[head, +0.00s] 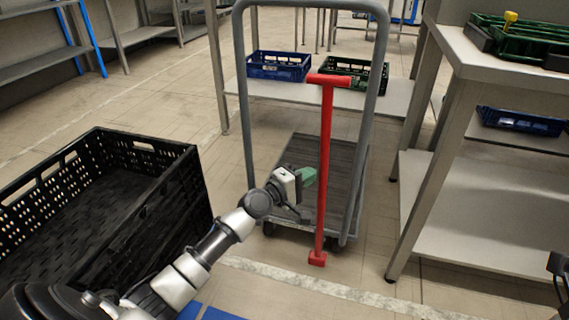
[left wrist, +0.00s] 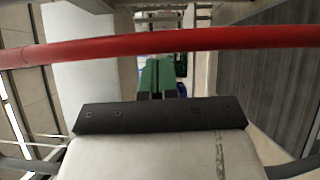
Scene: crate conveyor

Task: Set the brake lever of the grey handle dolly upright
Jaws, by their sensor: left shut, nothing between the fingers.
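The grey handle dolly (head: 300,222) stands on the floor in the middle of the head view, with a tall grey hoop handle (head: 243,95). Its red brake lever (head: 325,160) has a short crossbar on top and a small red foot at the bottom. It looks close to upright in the head view. The lever (left wrist: 230,39) runs across the upper left wrist view. My left gripper (head: 310,176) has green fingers, shut and empty, just left of the lever's middle. The fingertips (left wrist: 158,62) lie close to the lever; I cannot tell whether they touch it.
A large black crate (head: 185,200) is at the left, near my left arm. A bench (head: 462,55) stands at the right. Blue (head: 278,66) and green (head: 375,75) crates sit on a low shelf behind the dolly. Open floor lies between the dolly and the bench.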

